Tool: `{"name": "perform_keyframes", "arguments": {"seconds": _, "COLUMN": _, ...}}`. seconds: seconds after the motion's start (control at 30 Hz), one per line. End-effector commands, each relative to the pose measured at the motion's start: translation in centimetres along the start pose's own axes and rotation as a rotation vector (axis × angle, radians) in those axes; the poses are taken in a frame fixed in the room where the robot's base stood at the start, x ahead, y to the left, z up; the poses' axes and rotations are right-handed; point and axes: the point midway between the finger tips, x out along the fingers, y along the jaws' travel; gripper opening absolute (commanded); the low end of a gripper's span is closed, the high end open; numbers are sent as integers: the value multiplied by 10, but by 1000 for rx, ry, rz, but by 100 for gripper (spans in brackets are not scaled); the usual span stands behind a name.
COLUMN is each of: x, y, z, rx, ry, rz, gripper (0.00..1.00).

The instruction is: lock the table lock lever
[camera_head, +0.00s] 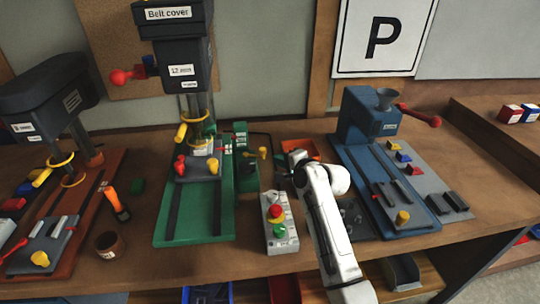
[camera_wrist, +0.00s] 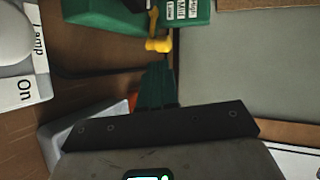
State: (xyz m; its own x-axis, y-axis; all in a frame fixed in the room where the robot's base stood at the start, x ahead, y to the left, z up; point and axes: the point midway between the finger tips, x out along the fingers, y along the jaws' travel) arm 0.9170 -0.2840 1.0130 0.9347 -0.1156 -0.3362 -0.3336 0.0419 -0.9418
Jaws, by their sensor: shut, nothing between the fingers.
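A yellow lever (camera_head: 262,152) sticks out from the right side of the green block (camera_head: 243,165) on the green-based machine in the middle of the bench. In the head view my gripper (camera_head: 281,168) is right of the lever and partly hidden by my wrist.
The grey button box (camera_head: 281,240) with red and green buttons stands in front of my gripper. An orange tray (camera_head: 301,148) lies behind my wrist. The blue machine (camera_head: 368,120) stands to the right. A second yellow handle (camera_head: 180,135) and red knobs are on the green machine.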

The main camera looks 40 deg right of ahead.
Motion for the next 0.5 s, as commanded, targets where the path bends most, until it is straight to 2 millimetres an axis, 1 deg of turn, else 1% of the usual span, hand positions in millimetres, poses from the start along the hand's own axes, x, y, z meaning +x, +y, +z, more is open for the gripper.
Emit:
{"name": "perform_keyframes", "arguments": {"seconds": 0.03, "x": 8, "y": -2, "z": 0, "rx": 1, "ry": 0, "rz": 0, "gripper": 0}}
{"name": "perform_keyframes", "arguments": {"seconds": 0.2, "x": 34, "y": -1, "z": 0, "rx": 1, "ry": 0, "rz": 0, "gripper": 0}}
{"name": "perform_keyframes", "arguments": {"seconds": 0.3, "x": 46, "y": -1, "z": 0, "rx": 0, "ry": 1, "rz": 0, "gripper": 0}}
{"name": "perform_keyframes", "arguments": {"seconds": 0.5, "x": 59, "y": 0, "z": 0, "rx": 0, "ry": 1, "rz": 0, "gripper": 0}}
